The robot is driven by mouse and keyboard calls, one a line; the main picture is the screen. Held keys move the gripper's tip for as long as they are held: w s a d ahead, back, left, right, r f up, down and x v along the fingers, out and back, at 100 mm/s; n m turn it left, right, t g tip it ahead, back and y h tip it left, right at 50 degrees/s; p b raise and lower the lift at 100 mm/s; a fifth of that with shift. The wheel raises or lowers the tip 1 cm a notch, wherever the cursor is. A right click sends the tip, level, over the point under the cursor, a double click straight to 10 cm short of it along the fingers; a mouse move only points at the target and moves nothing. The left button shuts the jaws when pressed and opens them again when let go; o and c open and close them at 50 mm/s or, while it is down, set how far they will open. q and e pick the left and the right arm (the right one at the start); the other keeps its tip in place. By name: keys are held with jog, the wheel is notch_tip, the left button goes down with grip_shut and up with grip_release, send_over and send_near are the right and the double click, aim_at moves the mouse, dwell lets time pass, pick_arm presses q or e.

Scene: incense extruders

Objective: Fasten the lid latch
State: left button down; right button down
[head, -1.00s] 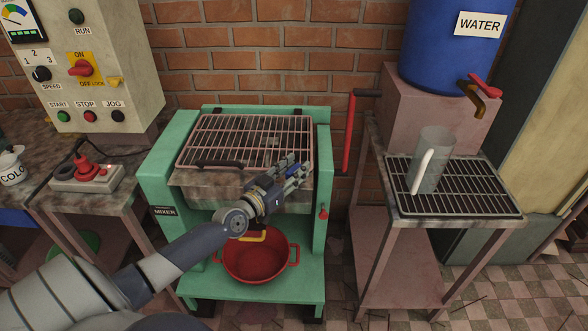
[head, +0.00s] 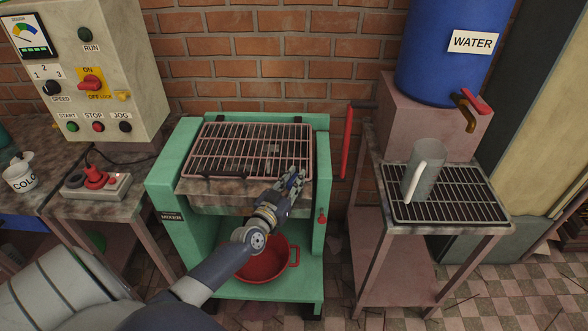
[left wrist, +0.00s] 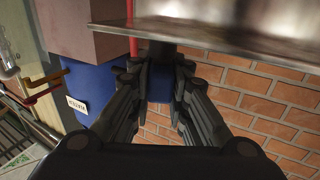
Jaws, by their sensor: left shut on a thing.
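The mixer (head: 162,190) is a green frame with a grey metal trough. Its barred lid (head: 251,124) lies closed on top, with a dark handle (head: 222,177) at the front. My left gripper (head: 297,177) is at the front right corner of the trough. In the left wrist view its fingers (left wrist: 158,78) are shut around a dark upright piece with a blue part (left wrist: 160,88), just below the metal edge. This looks like the lid latch, but the fingers hide most of it. My right gripper is out of view.
A red bowl (head: 270,265) stands on the mixer's lower shelf, partly behind my arm. A red crank handle (head: 347,143) is at the right. Beyond it, a jug (head: 425,172) stands on a rack under the water barrel (head: 440,65). The control box (head: 125,75) is at the left.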

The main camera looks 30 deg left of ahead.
pick_arm(q)
jog(key=shift+d+r+n+g+y+p, duration=0.1)
jog(key=shift+n+g+y+p, duration=0.15)
jog(key=shift+n+y+p, duration=0.65)
jog(key=shift+d+r+n+g+y+p, duration=0.1)
jog(key=shift+n+g+y+p, duration=0.3)
jog(key=shift+y+p, duration=0.85)
jog(key=shift+a+f+n+g+y+p, duration=0.1)
jog(key=shift+n+g+y+p, duration=0.25)
jog(key=shift+n+y+p, duration=0.55)
jog(key=shift+n+g+y, duration=0.3)
jog(key=shift+y, duration=0.35)
jog(key=shift+a, duration=0.1)
jog(key=c, duration=1.5)
grip_release()
jog(key=shift+f, duration=0.1)
